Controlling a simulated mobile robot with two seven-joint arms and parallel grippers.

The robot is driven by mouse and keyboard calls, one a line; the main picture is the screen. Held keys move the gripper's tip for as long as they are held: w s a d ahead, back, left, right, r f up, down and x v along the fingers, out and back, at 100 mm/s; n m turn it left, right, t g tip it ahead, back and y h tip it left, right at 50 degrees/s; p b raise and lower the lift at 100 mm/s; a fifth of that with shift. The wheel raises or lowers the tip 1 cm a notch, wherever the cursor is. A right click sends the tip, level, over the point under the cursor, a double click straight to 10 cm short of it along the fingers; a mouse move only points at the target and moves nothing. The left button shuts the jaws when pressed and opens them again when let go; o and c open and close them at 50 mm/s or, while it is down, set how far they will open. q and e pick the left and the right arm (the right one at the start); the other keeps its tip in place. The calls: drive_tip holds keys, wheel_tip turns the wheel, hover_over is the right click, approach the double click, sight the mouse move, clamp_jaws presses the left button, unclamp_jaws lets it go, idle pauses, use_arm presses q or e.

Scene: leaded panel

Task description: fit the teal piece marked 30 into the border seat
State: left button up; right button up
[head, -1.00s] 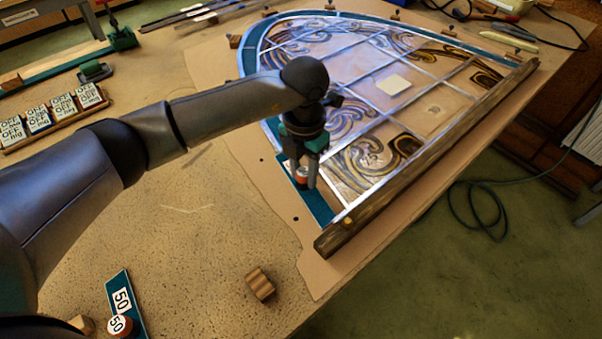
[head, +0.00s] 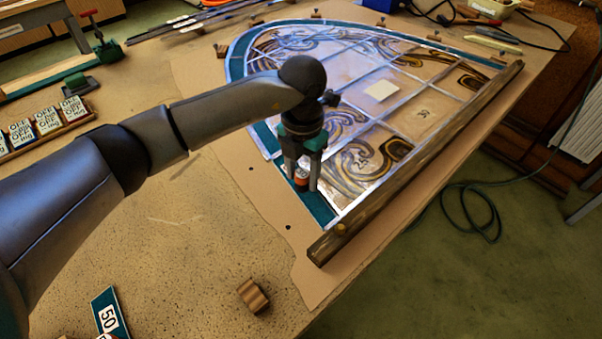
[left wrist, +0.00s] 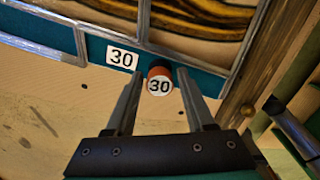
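The teal piece marked 30 (left wrist: 100,48) lies along the panel's border, between the lead strip and the tan board; in the head view its near part (head: 318,208) shows beside the dark wooden bar. Its red-brown knob with a white 30 top (left wrist: 159,85) stands on it. My left gripper (head: 302,186) is over the piece, fingers pointing down. In the left wrist view its fingers (left wrist: 161,80) stand on either side of the knob, with a gap on each side. I cannot tell whether the piece is fully down. My right gripper is not in view.
The leaded panel (head: 381,91) with swirled glass fills the board. A dark wooden bar (head: 420,158) runs along its near right edge. A teal piece marked 50 (head: 104,305) and a small wooden block (head: 253,296) lie on the table.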

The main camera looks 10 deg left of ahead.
sight(302, 174)
use_arm(q)
drive_tip(key=shift+o, duration=1.2)
wheel_tip(302, 174, up, 15)
drive_tip(key=shift+p, duration=0.45)
drive_tip(key=shift+s, duration=0.15)
